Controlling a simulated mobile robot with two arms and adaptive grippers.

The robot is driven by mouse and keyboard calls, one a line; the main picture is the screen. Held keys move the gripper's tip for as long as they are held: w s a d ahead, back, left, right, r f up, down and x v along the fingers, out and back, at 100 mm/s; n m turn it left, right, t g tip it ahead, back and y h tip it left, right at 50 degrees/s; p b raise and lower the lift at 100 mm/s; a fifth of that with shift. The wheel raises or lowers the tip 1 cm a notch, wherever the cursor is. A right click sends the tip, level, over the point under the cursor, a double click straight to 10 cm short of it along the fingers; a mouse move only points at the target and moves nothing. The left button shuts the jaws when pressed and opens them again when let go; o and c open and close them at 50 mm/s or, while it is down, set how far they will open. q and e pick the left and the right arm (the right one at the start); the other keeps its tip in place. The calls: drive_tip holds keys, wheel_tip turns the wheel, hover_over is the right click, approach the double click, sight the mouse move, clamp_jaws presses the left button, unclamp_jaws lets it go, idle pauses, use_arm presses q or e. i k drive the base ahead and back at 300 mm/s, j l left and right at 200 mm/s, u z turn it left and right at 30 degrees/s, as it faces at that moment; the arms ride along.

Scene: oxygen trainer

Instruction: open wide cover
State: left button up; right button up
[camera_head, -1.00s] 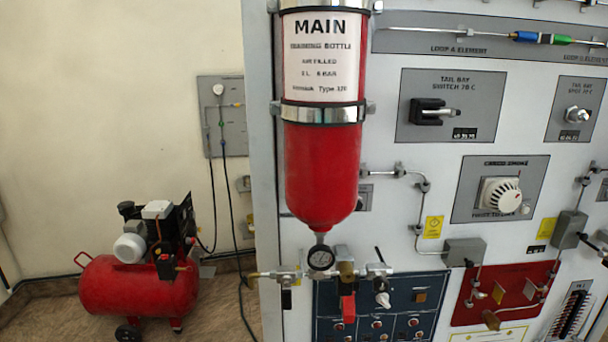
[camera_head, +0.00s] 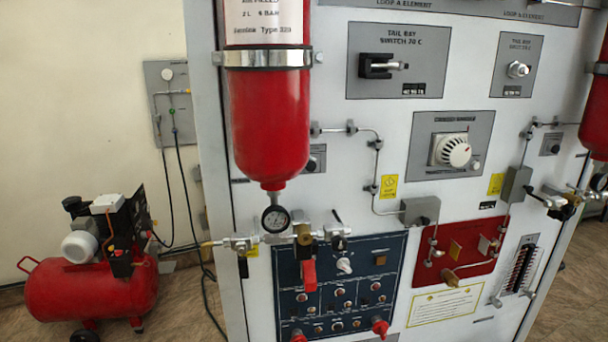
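Neither of my grippers is in view. No part is plainly marked as the wide cover, and I cannot tell which part it is. A blue control panel (camera_head: 335,257) with several small knobs and switches sits low on the white board. A red panel (camera_head: 466,268) to its right carries a brass-coloured plate (camera_head: 455,250), a grey plate (camera_head: 484,245) and a brass handle (camera_head: 449,278). Two red parts, one at the left (camera_head: 298,335) and one at the right (camera_head: 380,328), stick out at the blue panel's lower edge.
A red bottle (camera_head: 268,125) with a gauge (camera_head: 275,218) and valves hangs at the board's left. Another red bottle (camera_head: 594,120) shows at the right edge. A red compressor (camera_head: 92,288) stands on the floor at left, beside the wall.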

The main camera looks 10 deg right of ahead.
sight(418, 211)
drive_tip(key=i+l, duration=0.1)
drive_tip(key=l, duration=0.45)
drive_tip(key=i+l, duration=0.1)
drive_tip(key=l, duration=0.5)
drive_tip(key=i+l, duration=0.1)
drive_tip(key=l, duration=0.45)
drive_tip(key=i+l+u, duration=0.1)
drive_tip(key=l+u, duration=0.2)
drive_tip(key=l, duration=0.7)
drive_tip(key=l+u, duration=0.35)
drive_tip(key=l, duration=0.65)
